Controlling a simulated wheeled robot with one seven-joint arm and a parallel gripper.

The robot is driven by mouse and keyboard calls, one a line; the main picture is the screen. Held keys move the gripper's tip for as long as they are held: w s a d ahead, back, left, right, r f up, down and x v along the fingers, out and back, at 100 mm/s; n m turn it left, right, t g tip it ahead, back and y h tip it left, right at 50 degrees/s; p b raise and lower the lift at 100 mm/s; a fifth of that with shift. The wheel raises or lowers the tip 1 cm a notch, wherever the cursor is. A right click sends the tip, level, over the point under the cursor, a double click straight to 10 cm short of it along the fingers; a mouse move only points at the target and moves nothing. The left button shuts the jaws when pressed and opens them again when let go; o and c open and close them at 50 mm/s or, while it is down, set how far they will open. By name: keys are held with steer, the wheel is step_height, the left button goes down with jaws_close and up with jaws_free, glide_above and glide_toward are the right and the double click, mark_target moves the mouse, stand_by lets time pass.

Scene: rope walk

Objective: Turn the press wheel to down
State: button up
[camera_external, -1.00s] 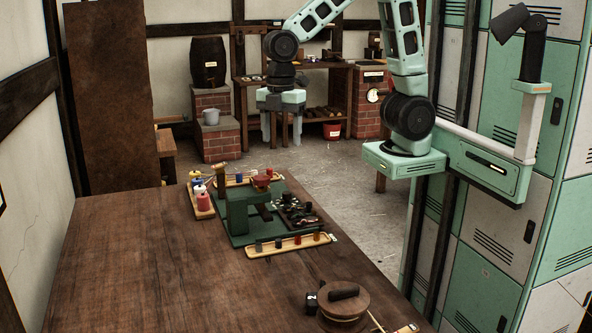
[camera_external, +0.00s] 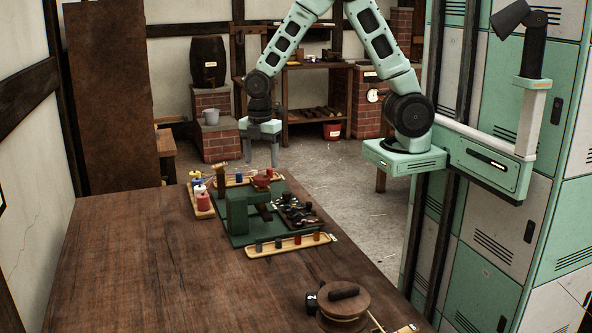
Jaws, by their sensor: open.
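A green press (camera_external: 238,212) stands on a green base near the far end of the wooden table. A small red round part (camera_external: 262,182), apparently the press wheel, sits at its upper right. Which way the wheel is set is too small to tell. My gripper (camera_external: 262,162) points down with its two fingers apart and nothing between them. In the picture it is just above the red part, with a gap between them. It touches nothing that I can see.
A tray with spools (camera_external: 203,213) lies left of the press, and a tray with small pegs (camera_external: 262,251) lies in front. Dark small parts (camera_external: 297,212) lie at its right. A wooden reel (camera_external: 343,306) stands at the near right. The table (camera_external: 150,265) is bare at left and front.

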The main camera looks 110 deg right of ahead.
mark_target(262, 177)
steer(key=shift+f, duration=2.65)
steer(key=c, duration=1)
